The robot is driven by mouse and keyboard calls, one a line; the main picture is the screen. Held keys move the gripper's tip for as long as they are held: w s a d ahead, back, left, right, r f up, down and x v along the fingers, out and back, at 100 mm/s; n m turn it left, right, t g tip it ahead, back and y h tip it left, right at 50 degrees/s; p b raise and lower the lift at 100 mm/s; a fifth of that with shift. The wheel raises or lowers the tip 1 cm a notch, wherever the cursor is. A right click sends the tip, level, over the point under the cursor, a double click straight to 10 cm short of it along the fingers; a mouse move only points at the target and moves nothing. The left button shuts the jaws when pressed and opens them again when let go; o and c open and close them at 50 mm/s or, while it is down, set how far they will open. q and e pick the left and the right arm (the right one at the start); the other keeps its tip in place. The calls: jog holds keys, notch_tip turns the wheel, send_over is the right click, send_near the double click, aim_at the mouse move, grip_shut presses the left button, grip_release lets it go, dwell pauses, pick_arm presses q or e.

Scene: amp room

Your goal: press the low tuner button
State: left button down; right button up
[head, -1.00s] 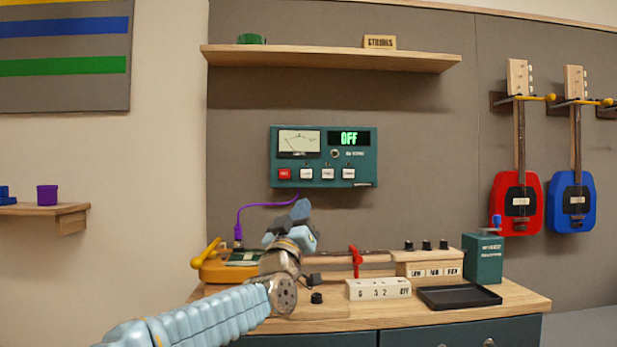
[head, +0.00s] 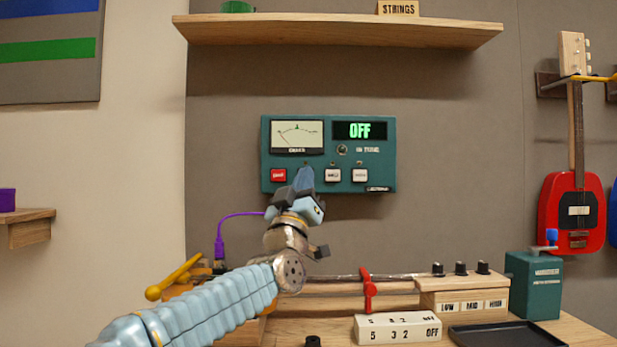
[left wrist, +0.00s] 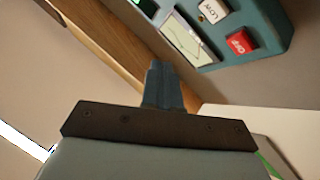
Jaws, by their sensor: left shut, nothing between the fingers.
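My left gripper (head: 304,180) is shut and empty, pointing up in front of the panel. It covers the button just right of the red one in the head view. In the left wrist view the white button labelled LOW (left wrist: 213,10) shows beside the red one, up and right of my shut fingertips (left wrist: 156,68). The gap between fingers and panel cannot be told. My right gripper is out of view.
A wooden shelf (head: 340,32) juts out above the panel. On the bench below are a knob box (head: 462,298), a white block (head: 397,330), a dark tray (head: 507,335) and a teal box (head: 534,285). Guitars hang at right.

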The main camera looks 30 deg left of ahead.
pick_arm(q)
jog(key=w+a+p, duration=0.4)
jog(key=w+p, duration=0.1)
jog(key=w, duration=0.2)
jog(key=shift+w+a+p, duration=0.25)
jog(key=shift+a+p, duration=0.05)
jog(key=shift+p, duration=0.1)
jog(key=shift+w, duration=0.1)
dwell(2.0)
jog(key=shift+w+a, duration=0.2)
jog(key=shift+w, duration=0.05)
